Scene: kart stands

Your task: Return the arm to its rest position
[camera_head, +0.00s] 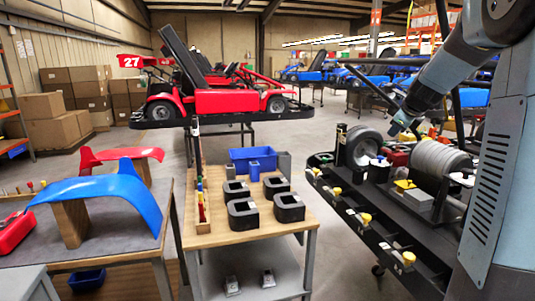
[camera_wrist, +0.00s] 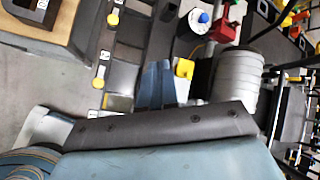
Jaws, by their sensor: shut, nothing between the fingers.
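My arm (camera_head: 455,68) comes in from the upper right of the head view and slopes down to the left, bent and raised. My gripper (camera_head: 399,127) is at its lower end, small and dark, above the black cart at the right. Its fingers are shut and hold nothing. It hangs in the air a little right of the black wheel (camera_head: 362,148), apart from the things on the cart as far as I can tell. The wrist view looks sideways over the cart, with parts of my own body filling its lower part.
The black cart (camera_head: 372,236) carries a grey ribbed roll (camera_head: 437,160) and yellow-knobbed parts. A wooden-topped stand (camera_head: 250,236) holds black blocks and a blue bin (camera_head: 252,157). A blue curved panel (camera_head: 112,187) lies on the left table. A red kart (camera_head: 222,100) stands behind.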

